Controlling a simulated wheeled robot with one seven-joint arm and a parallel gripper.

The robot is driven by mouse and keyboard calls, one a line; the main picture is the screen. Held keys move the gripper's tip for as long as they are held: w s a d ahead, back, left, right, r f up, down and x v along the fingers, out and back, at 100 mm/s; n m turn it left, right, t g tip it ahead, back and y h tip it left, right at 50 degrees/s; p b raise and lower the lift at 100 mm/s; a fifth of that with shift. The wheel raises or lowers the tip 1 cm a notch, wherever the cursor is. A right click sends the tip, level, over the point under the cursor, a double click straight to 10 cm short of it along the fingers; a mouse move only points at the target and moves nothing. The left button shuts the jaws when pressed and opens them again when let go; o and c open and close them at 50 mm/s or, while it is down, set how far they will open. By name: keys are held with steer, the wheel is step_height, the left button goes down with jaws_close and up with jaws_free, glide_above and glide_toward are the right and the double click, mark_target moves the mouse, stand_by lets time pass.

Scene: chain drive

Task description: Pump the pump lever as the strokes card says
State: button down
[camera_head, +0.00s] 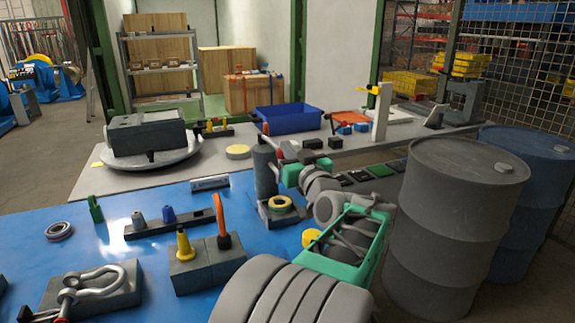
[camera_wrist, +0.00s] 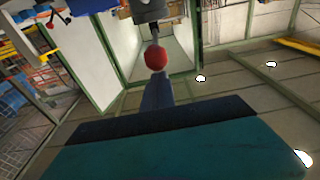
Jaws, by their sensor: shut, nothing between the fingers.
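The pump (camera_head: 264,172) looks like a dark grey upright cylinder on a base at the far edge of the blue bench. In the wrist view a red ball knob (camera_wrist: 156,58) sits on a short dark rod below a grey body (camera_wrist: 147,10). My gripper (camera_head: 290,155) is shut and empty beside the pump's top; its fingers (camera_wrist: 157,92) point at the red knob. I cannot tell whether they touch it. A small pale plate (camera_head: 210,183) lies behind the pegs; no strokes card is readable.
The blue bench (camera_head: 110,255) holds a peg rail (camera_head: 170,225), a block with yellow and orange tools (camera_head: 207,265) and a shackle (camera_head: 95,280). A turntable (camera_head: 150,155) and blue bin (camera_head: 287,118) stand behind. A grey drum (camera_head: 450,230) stands at right.

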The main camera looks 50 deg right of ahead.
step_height(320, 180, down, 2)
steer(key=b, duration=0.2)
steer(key=shift+s+a+t+b, duration=0.1)
steer(key=shift+t+b, duration=0.2)
steer(key=s+a+r, duration=0.3)
steer(key=s+a, duration=0.3)
steer(key=s, duration=0.4)
steer(key=shift+r, duration=0.15)
stand_by(0.4)
